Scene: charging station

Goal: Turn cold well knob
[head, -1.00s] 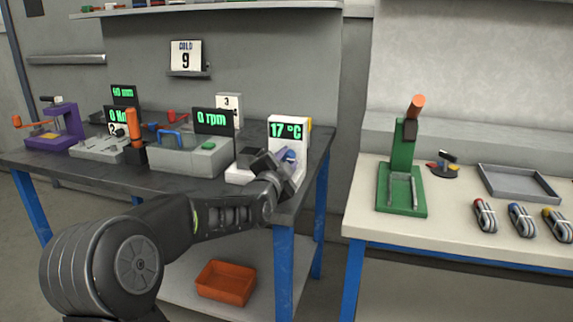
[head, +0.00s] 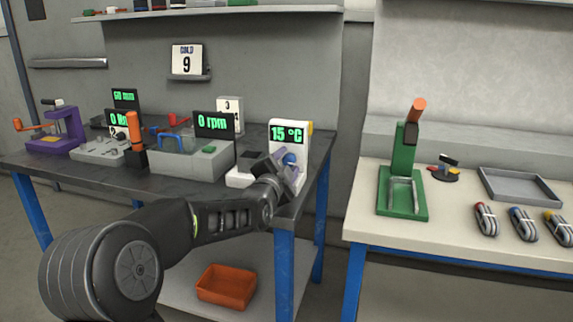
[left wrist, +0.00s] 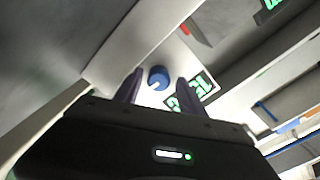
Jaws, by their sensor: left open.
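The cold well (head: 302,146) is a white unit at the right end of the dark bench, with a green display reading 15 °C. Its blue knob (head: 289,159) sits on the front face below the display, and a yellow part shows at its right side. In the left wrist view the blue knob (left wrist: 158,77) with a white mark lies between the finger tips. My left gripper (left wrist: 157,88) is open around the knob; contact with it cannot be told. In the head view my left gripper (head: 283,172) is at the unit's front. My right gripper is not in view.
A card reading COLD 9 (head: 187,60) hangs on the wall. A grey box with a 0 rpm display (head: 213,124) stands left of the cold well. An orange bin (head: 226,286) is on the lower shelf. A green press (head: 403,170) stands on the right table.

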